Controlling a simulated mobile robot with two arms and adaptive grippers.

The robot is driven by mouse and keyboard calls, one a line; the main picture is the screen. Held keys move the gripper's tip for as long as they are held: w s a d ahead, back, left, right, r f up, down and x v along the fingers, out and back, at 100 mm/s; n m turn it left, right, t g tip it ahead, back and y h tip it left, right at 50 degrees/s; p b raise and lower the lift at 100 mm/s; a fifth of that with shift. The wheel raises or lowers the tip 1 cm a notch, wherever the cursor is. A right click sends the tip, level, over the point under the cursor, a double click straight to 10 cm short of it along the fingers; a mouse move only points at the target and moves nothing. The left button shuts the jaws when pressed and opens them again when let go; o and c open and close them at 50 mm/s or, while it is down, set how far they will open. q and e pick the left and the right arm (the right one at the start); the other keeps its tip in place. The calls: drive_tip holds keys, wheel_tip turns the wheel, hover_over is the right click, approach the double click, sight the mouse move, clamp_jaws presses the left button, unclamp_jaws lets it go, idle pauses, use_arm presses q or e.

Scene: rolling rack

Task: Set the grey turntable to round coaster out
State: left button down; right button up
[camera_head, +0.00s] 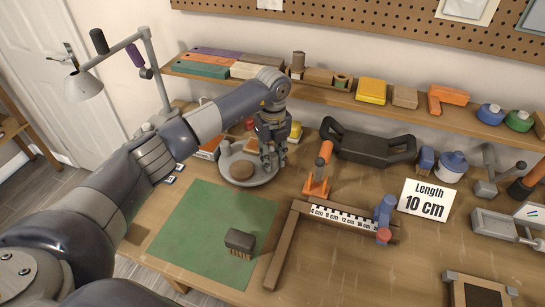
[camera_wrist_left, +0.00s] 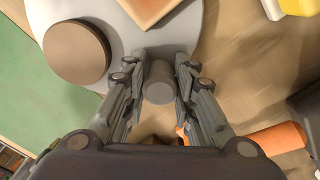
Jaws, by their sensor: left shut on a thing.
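The grey turntable (camera_head: 262,179) is a light grey disc lying on the workbench, beyond the green mat. A brown round coaster (camera_head: 242,170) lies on its near side, facing the mat. In the left wrist view, the coaster (camera_wrist_left: 77,52) is at upper left on the turntable (camera_wrist_left: 120,28), with the corner of a square tan piece (camera_wrist_left: 150,8) beside it. My left gripper (camera_head: 272,158) is at the turntable's right edge, its fingers shut on a grey upright knob (camera_wrist_left: 158,84) at the rim. The gripper hides part of the disc. My right gripper is out of view.
An orange clamp-like tool (camera_head: 319,172) stands close right of the turntable. A black-handled tray (camera_head: 368,145) lies behind it. The green mat (camera_head: 205,225) holds a dark brush (camera_head: 240,241). A wooden shelf (camera_head: 345,97) with blocks runs along the back.

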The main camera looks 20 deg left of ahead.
use_arm(q)
drive_tip(key=shift+w+r, duration=0.1)
drive_tip(key=c, duration=1.4)
unclamp_jaws()
drive_tip(key=shift+o, duration=0.5)
wheel_tip(320, 180, up, 12)
